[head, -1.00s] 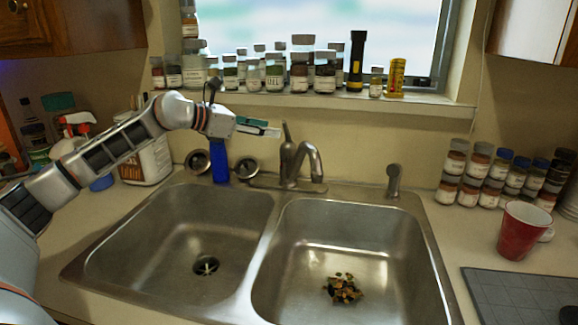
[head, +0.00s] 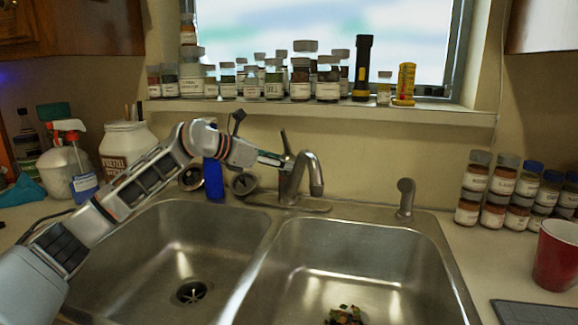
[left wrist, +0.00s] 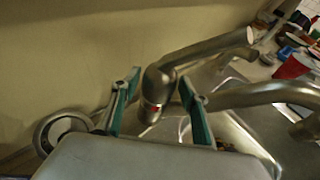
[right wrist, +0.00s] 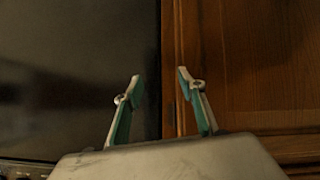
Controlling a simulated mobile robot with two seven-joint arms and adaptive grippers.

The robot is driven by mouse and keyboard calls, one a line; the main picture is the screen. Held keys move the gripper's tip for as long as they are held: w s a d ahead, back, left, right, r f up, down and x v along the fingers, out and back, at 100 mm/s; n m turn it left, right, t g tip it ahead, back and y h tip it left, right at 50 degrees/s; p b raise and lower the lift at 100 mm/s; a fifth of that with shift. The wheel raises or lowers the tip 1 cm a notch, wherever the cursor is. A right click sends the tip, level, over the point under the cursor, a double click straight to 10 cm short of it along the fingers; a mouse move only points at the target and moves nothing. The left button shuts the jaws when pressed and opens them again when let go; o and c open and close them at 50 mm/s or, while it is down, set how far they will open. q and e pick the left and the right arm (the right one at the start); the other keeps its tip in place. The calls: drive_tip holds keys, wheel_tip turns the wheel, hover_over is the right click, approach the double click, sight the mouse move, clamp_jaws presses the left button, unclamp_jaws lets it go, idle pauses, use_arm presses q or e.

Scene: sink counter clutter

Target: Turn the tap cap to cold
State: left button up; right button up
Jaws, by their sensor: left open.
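The steel tap (head: 313,178) stands behind the divider of the double sink, with its thin lever pointing up. In the left wrist view, the tap cap (left wrist: 157,82) is a rounded metal top with the lever (left wrist: 215,46) reaching to the upper right. A small red mark shows low on the tap body. My left gripper (head: 284,162) is open beside the tap; in its wrist view the fingers (left wrist: 161,80) appear on either side of the cap, contact unclear. My right gripper (right wrist: 159,77) is open and empty, facing a wooden cabinet front.
The curved spout (left wrist: 270,95) lies right of the left gripper. A blue object (head: 213,180) stands beneath my left forearm. A side sprayer (head: 405,198) stands right of the tap. Jars (head: 300,80) line the sill; a red cup (head: 556,255) stands at right.

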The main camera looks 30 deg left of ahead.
use_arm(q)
drive_tip(key=shift+x, duration=0.9)
